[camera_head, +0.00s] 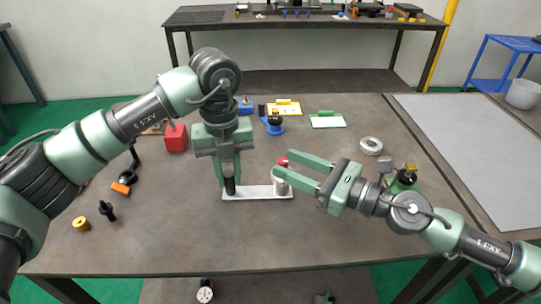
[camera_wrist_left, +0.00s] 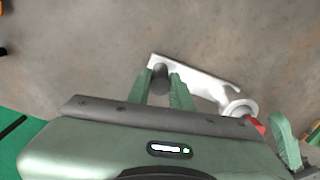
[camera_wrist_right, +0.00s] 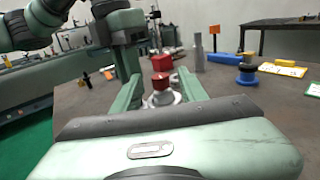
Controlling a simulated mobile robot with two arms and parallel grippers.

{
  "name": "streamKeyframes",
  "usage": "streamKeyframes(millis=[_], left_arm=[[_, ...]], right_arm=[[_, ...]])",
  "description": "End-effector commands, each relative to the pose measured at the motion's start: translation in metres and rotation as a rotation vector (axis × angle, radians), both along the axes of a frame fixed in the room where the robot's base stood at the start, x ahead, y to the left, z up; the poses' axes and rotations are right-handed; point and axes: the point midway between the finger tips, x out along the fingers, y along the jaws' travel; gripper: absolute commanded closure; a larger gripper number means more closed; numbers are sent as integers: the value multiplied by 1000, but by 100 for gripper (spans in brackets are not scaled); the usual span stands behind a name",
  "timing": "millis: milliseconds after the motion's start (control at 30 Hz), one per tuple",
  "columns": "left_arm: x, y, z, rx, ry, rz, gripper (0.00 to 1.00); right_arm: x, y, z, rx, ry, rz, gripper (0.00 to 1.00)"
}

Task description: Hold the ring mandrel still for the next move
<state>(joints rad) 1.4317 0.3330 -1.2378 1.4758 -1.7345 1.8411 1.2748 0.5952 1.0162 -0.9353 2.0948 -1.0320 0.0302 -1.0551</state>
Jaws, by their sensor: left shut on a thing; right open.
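A pale flat plate (camera_head: 258,192) lies on the table with a dark upright cylinder (camera_head: 230,186) at its left end and a light grey round post (camera_head: 280,186) with a red top (camera_head: 282,161) at its right end. I cannot tell for certain which part is the ring mandrel. My left gripper (camera_head: 229,172) points down and is shut on the dark cylinder (camera_wrist_left: 160,78). My right gripper (camera_head: 292,170) is open, reaching in from the right. Its fingers lie around or just above the red-topped post; in the right wrist view the red top (camera_wrist_right: 160,82) shows between them.
A red block (camera_head: 175,138) stands behind left. Blue and yellow parts (camera_head: 284,107), a green-edged card (camera_head: 327,121) and a grey ring (camera_head: 370,146) lie behind. Small parts (camera_head: 106,210) lie at left. The table's front middle is clear.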

Motion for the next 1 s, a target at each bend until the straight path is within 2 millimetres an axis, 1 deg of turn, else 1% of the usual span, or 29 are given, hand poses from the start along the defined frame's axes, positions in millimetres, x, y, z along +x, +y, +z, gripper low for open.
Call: streamKeyframes(millis=[33,300,433,600,833,867,900,967,1000], left_arm=[[0,0,-1,1,1,-1,100],[0,0,-1,1,1,0,100],[0,0,-1,1,1,0,100],[0,0,-1,1,1,0,100],[0,0,-1,1,1,0,100],[0,0,-1,1,1,0,100],[0,0,-1,1,1,0,100],[0,0,-1,1,1,0,100],[0,0,-1,1,1,0,100]], right_arm=[[4,6,2,3,-3,2,57],[22,31,1,2,-2,2,57],[28,40,1,1,-1,2,57],[32,44,0,-2,-1,0,57],[32,44,0,-1,0,0,57],[32,44,0,-1,0,0,60],[32,44,0,-1,0,0,71],[32,44,0,-1,0,0,88],[32,44,0,-1,0,0,99]])
